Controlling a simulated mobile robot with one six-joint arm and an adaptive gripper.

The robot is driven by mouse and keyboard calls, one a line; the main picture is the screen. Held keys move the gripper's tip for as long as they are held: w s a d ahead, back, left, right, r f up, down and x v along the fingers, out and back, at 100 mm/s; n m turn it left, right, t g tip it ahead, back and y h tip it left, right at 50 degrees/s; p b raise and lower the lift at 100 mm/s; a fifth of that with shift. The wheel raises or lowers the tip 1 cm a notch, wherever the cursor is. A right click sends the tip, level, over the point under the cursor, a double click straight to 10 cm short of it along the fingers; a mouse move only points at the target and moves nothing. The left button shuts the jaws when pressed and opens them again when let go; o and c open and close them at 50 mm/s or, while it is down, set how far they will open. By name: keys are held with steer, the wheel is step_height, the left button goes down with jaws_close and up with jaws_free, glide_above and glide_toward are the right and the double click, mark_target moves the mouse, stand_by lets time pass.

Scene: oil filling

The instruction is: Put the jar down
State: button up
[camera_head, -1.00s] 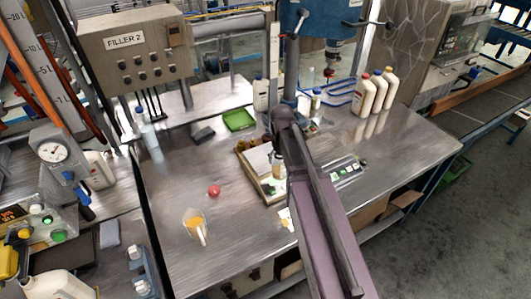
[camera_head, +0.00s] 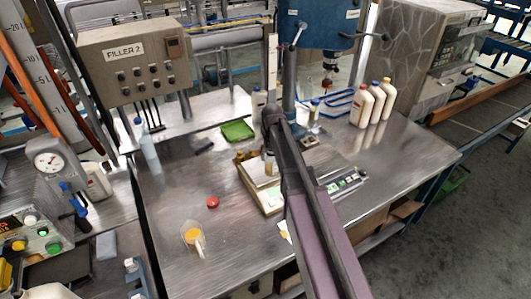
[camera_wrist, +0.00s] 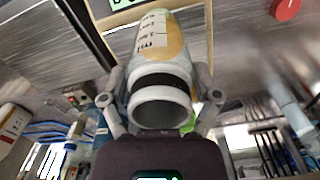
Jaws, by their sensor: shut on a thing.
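My gripper (camera_wrist: 160,104) is shut on the jar (camera_wrist: 158,38), a clear vessel with amber contents and a white printed label. In the head view the jar (camera_head: 269,167) shows below the end of my arm, over the scale (camera_head: 272,204). It looks upright there. My arm hides part of it, and I cannot tell whether its base touches the scale's pan. The scale is a pale box with a light pan; part of its display (camera_wrist: 125,3) shows at the top of the wrist view.
A red cap (camera_head: 212,202) and a jug of yellow liquid (camera_head: 192,238) stand left of the scale. A green tray (camera_head: 238,131) lies behind it. Pale bottles (camera_head: 362,106) stand at the back right, beyond a button panel (camera_head: 342,183). The left front tabletop is mostly clear.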

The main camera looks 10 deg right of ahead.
steer(key=w, duration=0.6)
steer(key=shift+w+a+f, duration=0.2)
steer(key=shift+a+f, duration=0.1)
steer(key=shift+w+f+b, duration=0.35)
steer(key=shift+f+b, duration=0.6)
steer(key=shift+b, duration=0.1)
steer(key=shift+w+f+b, duration=0.3)
steer(key=shift+f+b, duration=0.6)
steer(key=shift+b, duration=0.15)
steer(key=shift+f, duration=0.15)
steer(key=o, duration=1.1)
steer(key=shift+o, duration=0.2)
